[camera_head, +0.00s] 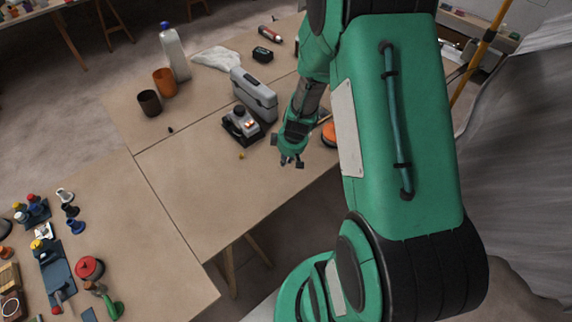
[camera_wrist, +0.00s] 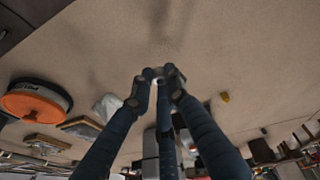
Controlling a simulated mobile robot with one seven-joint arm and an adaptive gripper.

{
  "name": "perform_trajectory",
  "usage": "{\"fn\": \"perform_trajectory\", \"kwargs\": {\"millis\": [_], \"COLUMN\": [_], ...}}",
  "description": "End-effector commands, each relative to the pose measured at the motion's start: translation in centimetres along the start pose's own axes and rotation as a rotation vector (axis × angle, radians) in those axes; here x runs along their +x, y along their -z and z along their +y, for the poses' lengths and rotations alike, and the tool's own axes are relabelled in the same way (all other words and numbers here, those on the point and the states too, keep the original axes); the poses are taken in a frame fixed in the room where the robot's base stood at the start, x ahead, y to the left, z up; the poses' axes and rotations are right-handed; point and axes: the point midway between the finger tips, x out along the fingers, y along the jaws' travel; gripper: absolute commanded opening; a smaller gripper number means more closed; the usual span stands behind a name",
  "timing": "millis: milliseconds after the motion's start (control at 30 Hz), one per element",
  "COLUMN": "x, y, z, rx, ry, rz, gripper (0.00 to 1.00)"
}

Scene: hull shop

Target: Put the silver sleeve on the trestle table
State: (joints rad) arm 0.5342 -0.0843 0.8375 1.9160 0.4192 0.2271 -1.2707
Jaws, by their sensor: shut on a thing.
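My gripper (camera_head: 290,160) is over the right front edge area of the trestle table (camera_head: 195,195), pointing down. In the wrist view my gripper (camera_wrist: 160,74) has its dark fingers drawn together at the tips. A small pale, shiny bit of the silver sleeve (camera_wrist: 157,81) shows between the fingertips, which hide most of it. The sleeve cannot be made out in the head view. The tan tabletop (camera_wrist: 235,45) fills the upper wrist view; I cannot tell whether the sleeve touches it.
A black-and-grey device (camera_head: 241,126), a grey case (camera_head: 255,94) and an orange disc (camera_head: 329,134) stand near my gripper. A small yellow piece (camera_head: 241,156) lies left of it. Cups and a bottle (camera_head: 174,52) stand farther back. The tabletop's front left part is clear.

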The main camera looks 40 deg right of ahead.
Motion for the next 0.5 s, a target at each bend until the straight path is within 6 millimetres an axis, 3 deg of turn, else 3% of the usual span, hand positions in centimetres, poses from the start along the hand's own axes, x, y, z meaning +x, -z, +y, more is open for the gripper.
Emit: {"fn": "perform_trajectory", "kwargs": {"millis": [500], "x": [3.5], "y": [-0.9], "z": [-0.5], "rx": [0.001], "ry": [0.0], "rz": [-0.001], "gripper": [0.0]}}
